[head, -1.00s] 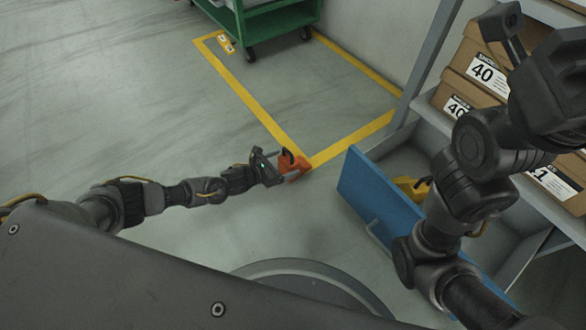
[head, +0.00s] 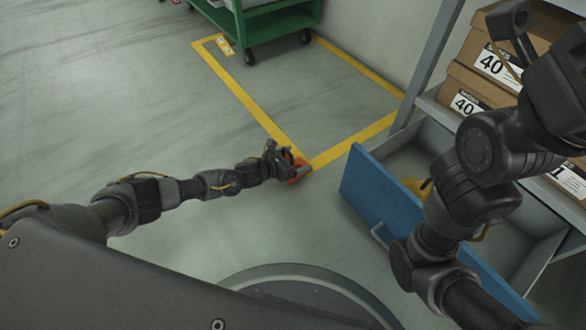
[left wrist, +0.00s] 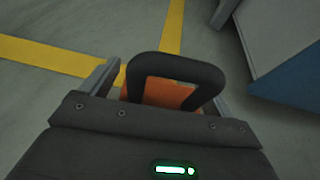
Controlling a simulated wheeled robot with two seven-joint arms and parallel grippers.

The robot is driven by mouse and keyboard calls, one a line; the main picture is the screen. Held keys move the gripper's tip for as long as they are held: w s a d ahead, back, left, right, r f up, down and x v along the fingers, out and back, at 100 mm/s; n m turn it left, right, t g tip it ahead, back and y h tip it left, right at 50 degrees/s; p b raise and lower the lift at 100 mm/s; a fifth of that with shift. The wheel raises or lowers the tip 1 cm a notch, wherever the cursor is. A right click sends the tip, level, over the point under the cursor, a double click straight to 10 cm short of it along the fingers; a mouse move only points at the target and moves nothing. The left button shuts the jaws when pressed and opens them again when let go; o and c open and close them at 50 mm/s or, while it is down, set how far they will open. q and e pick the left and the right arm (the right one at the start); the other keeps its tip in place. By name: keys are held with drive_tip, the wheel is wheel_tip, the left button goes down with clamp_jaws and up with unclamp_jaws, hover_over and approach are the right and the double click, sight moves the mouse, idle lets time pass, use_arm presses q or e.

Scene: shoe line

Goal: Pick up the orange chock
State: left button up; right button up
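The orange chock (head: 299,173) sits on the floor by the near corner of the yellow floor marking. My left gripper (head: 287,164) is low at the chock and hides much of it in the head view. In the left wrist view the chock (left wrist: 165,93) and its black loop handle (left wrist: 178,66) are between the two fingers of my left gripper (left wrist: 163,88). The fingers stand wide apart, one on each side, with a gap visible at the left. My right arm shows at the right of the head view, but its fingertips do not show.
A blue-fronted drawer (head: 381,203) stands open right of the chock, with a yellow item (head: 414,187) inside. Shoe boxes (head: 478,88) sit on the shelf behind. A green cart (head: 268,28) stands at the back. Floor to the left is clear.

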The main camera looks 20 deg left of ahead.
use_arm(q)
drive_tip(key=c, duration=1.2)
drive_tip(key=shift+c, duration=0.6)
drive_tip(key=shift+r, duration=0.15)
